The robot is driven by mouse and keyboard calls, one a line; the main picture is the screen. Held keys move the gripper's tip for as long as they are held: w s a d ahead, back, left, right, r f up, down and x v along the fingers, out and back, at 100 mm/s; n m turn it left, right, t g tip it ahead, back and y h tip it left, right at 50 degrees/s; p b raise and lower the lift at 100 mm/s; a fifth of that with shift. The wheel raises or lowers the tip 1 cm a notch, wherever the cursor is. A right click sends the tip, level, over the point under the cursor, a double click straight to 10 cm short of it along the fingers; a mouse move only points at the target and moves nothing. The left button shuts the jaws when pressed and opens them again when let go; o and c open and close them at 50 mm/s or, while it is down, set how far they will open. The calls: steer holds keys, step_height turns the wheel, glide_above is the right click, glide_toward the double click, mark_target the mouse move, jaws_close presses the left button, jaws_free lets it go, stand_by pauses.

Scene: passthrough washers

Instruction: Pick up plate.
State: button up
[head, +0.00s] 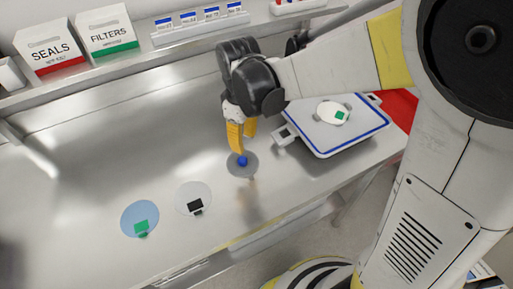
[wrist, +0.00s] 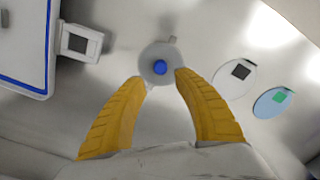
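Several flat round pieces are in view, and I cannot tell which one the task calls the plate. A grey disc with a blue knob (head: 235,170) lies on the steel counter below my gripper (head: 241,140). In the wrist view, this disc (wrist: 148,73) shows just beyond and between my two yellow fingertips (wrist: 160,80). My gripper is open, with nothing between the fingers. A clear disc with a black square (head: 188,192) and a blue disc with a green square (head: 133,215) lie farther left. A white disc with a green square (head: 327,112) lies in the tray.
A white tray with a blue line along its rim (head: 318,150) and side handles stands at the right on the counter (head: 90,170). Boxes marked SEALS (head: 50,42) and FILTERS (head: 107,32) and a labelled rack (head: 200,24) stand on the back shelf. The left counter is clear.

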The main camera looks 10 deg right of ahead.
steer(key=b, duration=0.2)
glide_above(243, 159)
steer(key=f, duration=0.4)
steer(key=shift+d+f, duration=0.2)
steer(key=shift+f, duration=0.1)
steer(key=f+b, duration=0.1)
steer(key=f, duration=0.3)
steer(key=f+b, duration=0.1)
steer(key=f, duration=0.1)
steer(key=shift+a+b, duration=0.25)
steer(key=shift+b, duration=0.05)
jaws_close()
